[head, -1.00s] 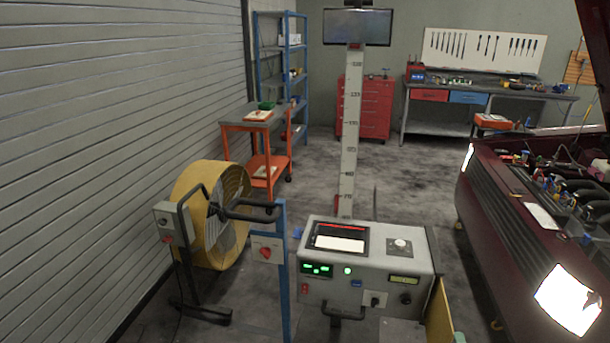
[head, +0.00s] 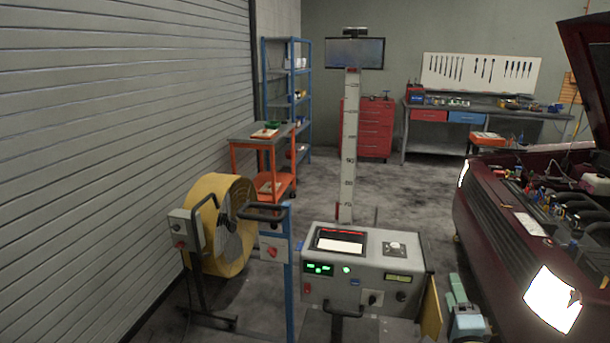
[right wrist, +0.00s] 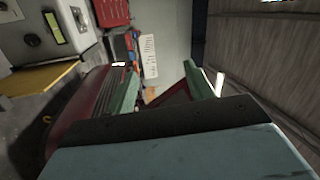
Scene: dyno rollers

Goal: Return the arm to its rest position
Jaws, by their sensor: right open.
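My right gripper (head: 459,290) shows at the bottom right of the head view, teal, between the grey console and the dark red car. In the right wrist view its two teal fingers (right wrist: 160,85) stand wide apart with nothing between them. It is open and empty, and I see it touching nothing. Most of my right arm is out of the picture. My left arm and left gripper are not in view.
The grey console (head: 400,263) with a yellow side panel (head: 431,310) stands just left of the gripper. The car (head: 490,225), hood up, is close on the right. A yellow fan (head: 208,225) stands at left. The floor behind the console is clear.

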